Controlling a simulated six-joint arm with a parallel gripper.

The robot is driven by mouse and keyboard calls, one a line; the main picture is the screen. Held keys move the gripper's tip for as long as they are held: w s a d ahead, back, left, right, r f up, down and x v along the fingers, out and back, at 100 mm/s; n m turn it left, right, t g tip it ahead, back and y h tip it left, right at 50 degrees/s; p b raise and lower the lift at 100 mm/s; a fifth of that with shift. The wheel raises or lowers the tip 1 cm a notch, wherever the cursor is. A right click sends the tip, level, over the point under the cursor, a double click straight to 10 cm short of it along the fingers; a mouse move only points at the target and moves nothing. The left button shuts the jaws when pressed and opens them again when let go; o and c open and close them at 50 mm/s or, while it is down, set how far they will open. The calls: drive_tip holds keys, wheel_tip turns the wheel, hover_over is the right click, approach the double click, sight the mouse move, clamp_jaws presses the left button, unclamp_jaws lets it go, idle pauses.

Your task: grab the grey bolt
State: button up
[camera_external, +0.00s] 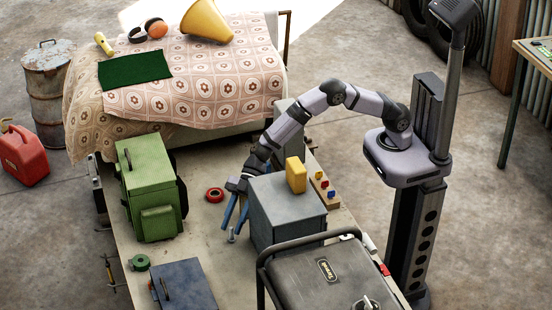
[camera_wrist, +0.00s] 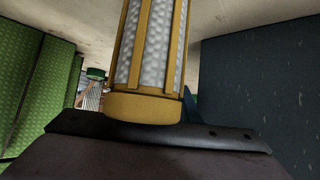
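The grey bolt (camera_external: 231,236) is small and stands on the table in the outside view, in the gap between the green case and the grey box. My gripper (camera_external: 232,226) points down there with its two blue fingers apart. The fingertips are close to the bolt in the picture; I cannot tell whether they touch it. In the wrist view a yellow-framed cylinder with white dimpled panels (camera_wrist: 150,50) fills the middle and hides most of the fingers and any view of the bolt. One blue finger shows beside it.
The green case (camera_external: 150,185) stands left of my gripper and the grey box (camera_external: 287,215) close on its right, with a yellow block (camera_external: 296,174) on top. A red ring (camera_external: 214,195) lies behind. A green roll (camera_external: 140,262) and dark blue box (camera_external: 184,288) are in front.

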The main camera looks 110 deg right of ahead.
sight(234, 238)
clamp_jaws()
drive_tip(key=shift+r, duration=0.15)
wheel_tip(234, 238, up, 18)
drive_tip(key=b, duration=0.2)
idle(0.4)
